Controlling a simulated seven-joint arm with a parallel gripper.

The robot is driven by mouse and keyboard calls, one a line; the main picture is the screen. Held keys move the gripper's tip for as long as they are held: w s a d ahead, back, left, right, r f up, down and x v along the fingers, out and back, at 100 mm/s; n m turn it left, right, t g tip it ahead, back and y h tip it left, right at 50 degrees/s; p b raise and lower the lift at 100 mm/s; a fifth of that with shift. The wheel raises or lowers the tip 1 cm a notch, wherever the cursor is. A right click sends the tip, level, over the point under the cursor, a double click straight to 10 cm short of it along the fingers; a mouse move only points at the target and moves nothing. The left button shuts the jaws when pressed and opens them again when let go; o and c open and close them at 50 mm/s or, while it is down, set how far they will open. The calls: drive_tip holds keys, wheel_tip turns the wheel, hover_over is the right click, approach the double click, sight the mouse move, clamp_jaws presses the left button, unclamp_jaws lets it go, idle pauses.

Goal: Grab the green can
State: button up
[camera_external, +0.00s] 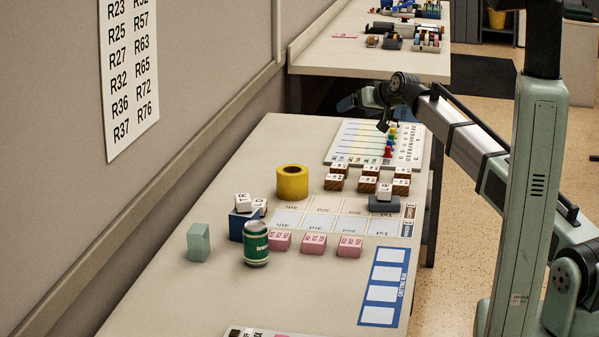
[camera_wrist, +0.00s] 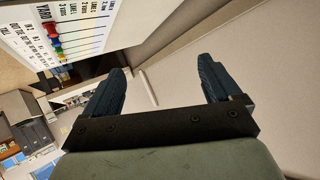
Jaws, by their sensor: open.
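The green can (camera_external: 256,243) stands upright near the front left of the table in the external view, in front of a blue block and beside a pink block. My gripper (camera_external: 366,101) is at the far end of the table, well away from the can and above the far edge. In the wrist view my gripper (camera_wrist: 165,88) shows two dark blue fingers spread wide with nothing between them. The can is not in the wrist view.
A pale green block (camera_external: 198,242), a blue block (camera_external: 238,227) with white cubes on it and a pink block (camera_external: 279,241) stand close to the can. A yellow roll (camera_external: 292,183) is farther back. The table (camera_external: 200,305) is bare in front of the can.

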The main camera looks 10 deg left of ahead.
drive_tip(key=s+a+f+n+g, duration=0.25)
drive_tip(key=s+a, duration=0.55)
drive_tip(key=s, duration=0.4)
drive_tip(key=n+g+h, duration=0.4)
drive_tip(key=n+h, duration=0.1)
drive_tip(key=h, duration=0.1)
approach(257, 226)
drive_tip(key=x, duration=0.9)
drive_tip(key=shift+s, duration=0.1)
drive_tip(key=shift+w+x, duration=0.1)
drive_tip(key=shift+x, duration=1.3)
drive_tip(key=shift+w+x, duration=0.15)
drive_tip(key=shift+x, duration=1.2)
drive_tip(key=shift+d+m, duration=0.1)
drive_tip(key=shift+m, duration=0.15)
drive_tip(key=c, duration=1.1)
